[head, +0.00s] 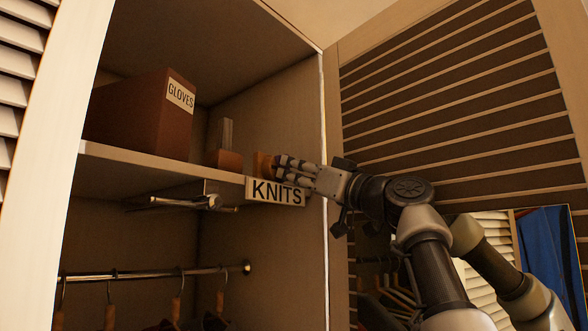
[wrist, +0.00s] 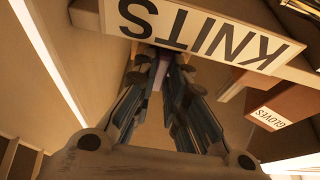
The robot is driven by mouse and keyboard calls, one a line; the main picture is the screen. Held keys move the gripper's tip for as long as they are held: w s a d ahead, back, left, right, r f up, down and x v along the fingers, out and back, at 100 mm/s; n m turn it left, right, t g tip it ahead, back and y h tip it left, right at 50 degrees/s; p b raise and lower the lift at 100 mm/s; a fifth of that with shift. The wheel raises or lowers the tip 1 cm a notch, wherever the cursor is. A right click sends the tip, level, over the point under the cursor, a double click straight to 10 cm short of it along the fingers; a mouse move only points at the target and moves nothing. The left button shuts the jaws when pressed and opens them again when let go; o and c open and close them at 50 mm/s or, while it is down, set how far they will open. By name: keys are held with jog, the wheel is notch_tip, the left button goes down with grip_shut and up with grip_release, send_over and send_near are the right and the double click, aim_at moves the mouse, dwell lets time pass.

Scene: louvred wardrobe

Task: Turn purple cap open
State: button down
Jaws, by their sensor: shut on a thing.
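In the wrist view my gripper (wrist: 161,68) reaches past the edge of the KNITS shelf. Its fingers close on a small purple piece, the purple cap (wrist: 161,76), of which only a narrow sliver shows between them. In the head view my gripper (head: 280,166) is at the right end of the shelf, just above the KNITS label. An orange-brown object (head: 263,165) stands at its fingertips. The purple cap is hidden by the fingers in the head view. How far the cap is turned cannot be told.
The shelf (head: 150,165) bears a brown GLOVES box (head: 140,112) and a small block (head: 226,155) left of my fingers. The KNITS label (head: 275,191) is on its front edge. A hanger rail (head: 150,272) runs below. The louvred door (head: 450,110) stands open close behind my arm.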

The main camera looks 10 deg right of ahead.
jog(key=shift+s+r, duration=0.1)
jog(key=shift+r, duration=0.05)
jog(key=c, duration=1.9)
grip_release()
jog(key=shift+m, duration=0.3)
